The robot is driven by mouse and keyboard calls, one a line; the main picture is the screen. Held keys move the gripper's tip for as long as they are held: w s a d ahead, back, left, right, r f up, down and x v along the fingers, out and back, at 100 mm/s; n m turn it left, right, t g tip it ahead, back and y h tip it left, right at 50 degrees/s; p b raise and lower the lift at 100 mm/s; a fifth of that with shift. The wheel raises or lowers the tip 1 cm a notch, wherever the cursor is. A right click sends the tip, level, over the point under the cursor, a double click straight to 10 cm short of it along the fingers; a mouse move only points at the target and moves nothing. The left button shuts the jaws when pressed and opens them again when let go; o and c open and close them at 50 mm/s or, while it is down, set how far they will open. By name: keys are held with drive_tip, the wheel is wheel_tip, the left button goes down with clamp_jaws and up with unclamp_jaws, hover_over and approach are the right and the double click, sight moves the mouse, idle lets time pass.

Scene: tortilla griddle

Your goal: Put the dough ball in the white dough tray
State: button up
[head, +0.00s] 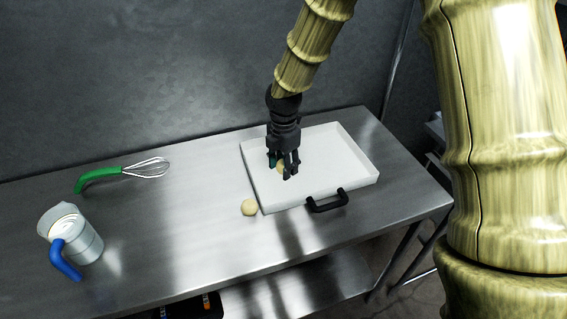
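A white dough tray (340,160) with low walls and a dark handle on its front side lies on the steel table. My gripper (281,170) points down over the left part of the tray. A tan dough ball (281,167) shows between its fingers, partly hidden by them. I cannot tell whether the fingers press on this ball or whether it rests on the tray floor. A second tan dough ball (249,207) lies on the table just outside the tray's front left corner, apart from my gripper.
A whisk with a green handle (98,176) lies at the back left of the steel table (180,225). A metal pitcher with a blue handle (78,240) stands at the front left. The table between them and the tray is clear.

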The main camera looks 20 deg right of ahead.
drive_tip(key=shift+o, duration=1)
drive_tip(key=shift+r, duration=0.1)
wheel_tip(320, 180, up, 12)
drive_tip(key=b, duration=0.1)
